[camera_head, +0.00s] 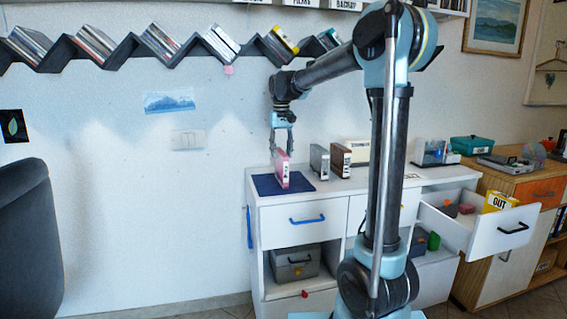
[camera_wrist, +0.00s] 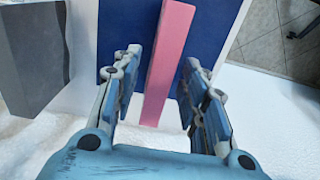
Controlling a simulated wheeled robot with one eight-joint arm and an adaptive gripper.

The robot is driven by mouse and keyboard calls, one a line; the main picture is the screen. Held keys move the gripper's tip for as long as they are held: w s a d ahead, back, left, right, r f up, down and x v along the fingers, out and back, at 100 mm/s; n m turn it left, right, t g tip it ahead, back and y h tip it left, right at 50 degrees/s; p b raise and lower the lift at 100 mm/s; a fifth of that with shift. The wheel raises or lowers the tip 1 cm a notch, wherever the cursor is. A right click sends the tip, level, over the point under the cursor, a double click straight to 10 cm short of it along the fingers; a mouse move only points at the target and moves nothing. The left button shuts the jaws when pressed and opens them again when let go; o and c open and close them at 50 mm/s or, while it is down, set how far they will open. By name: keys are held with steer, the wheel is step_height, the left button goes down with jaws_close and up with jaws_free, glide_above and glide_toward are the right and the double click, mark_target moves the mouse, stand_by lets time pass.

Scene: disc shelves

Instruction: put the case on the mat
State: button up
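A thin pink case (camera_head: 282,169) stands upright on the dark blue mat (camera_head: 306,182) on the white cabinet top. My gripper (camera_head: 282,146) points down just above the case, with its fingers spread near its top. In the wrist view, the pink case (camera_wrist: 168,60) lies between the two open fingers (camera_wrist: 158,88). There is a clear gap to the left finger; the right finger is close to the case, and I cannot tell whether it touches. The blue mat (camera_wrist: 215,30) shows behind the case.
A grey case (camera_head: 319,161) and a brown case (camera_head: 340,160) stand upright right of the mat. The grey one is at the left in the wrist view (camera_wrist: 30,55). A zigzag disc shelf (camera_head: 120,52) hangs above. An open drawer (camera_head: 490,232) juts out at the right.

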step_height(320, 180, up, 7)
steer(key=shift+f, duration=0.1)
steer(key=s+d+f+m+t, duration=0.1)
steer(key=s+d+f, duration=0.8)
steer(key=s, duration=0.4)
steer(key=s+d+f+m+t, duration=0.1)
steer(key=s+d+f, duration=0.6)
steer(key=s+d, duration=0.4)
steer(key=s+d+f+m, duration=0.1)
steer(key=s+d+f, duration=0.2)
steer(key=s+f, duration=0.7)
step_height(320, 180, down, 2)
steer(key=shift+s, duration=0.2)
